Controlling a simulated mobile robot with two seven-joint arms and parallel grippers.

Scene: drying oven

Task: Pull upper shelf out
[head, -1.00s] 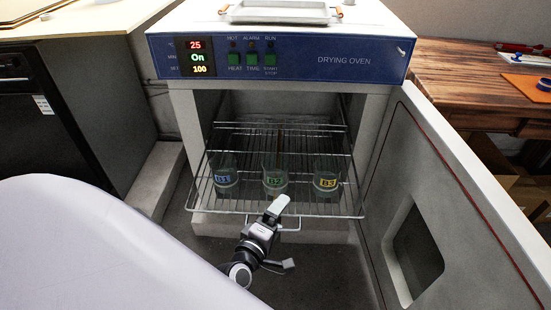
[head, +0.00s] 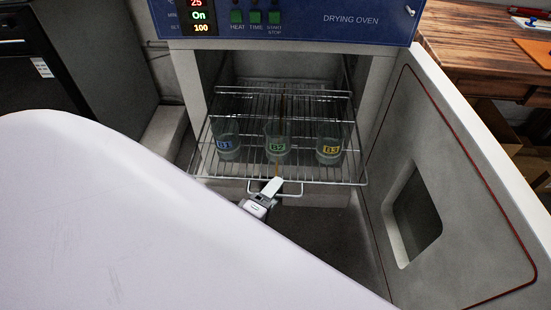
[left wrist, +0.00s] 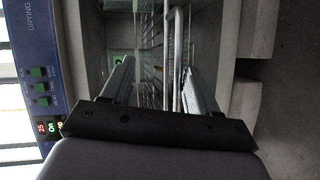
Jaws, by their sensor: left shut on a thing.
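The upper shelf (head: 340,184) is a wire rack standing partly out of the open drying oven (head: 395,33). Three glass beakers stand on it, labelled B1 (head: 227,146), B2 (head: 277,145) and B3 (head: 329,150). A wire handle (head: 291,194) sticks out from the middle of its front edge. My left gripper (head: 270,186) is at this handle and shut on it. In the left wrist view the two fingers of my left gripper (left wrist: 158,68) show with shelf wires between and beyond them. My right gripper is not in view.
The oven door (head: 450,200) stands wide open on the right, with a window in it. A wooden table (head: 480,60) is behind it. A black appliance (head: 45,80) stands at the left.

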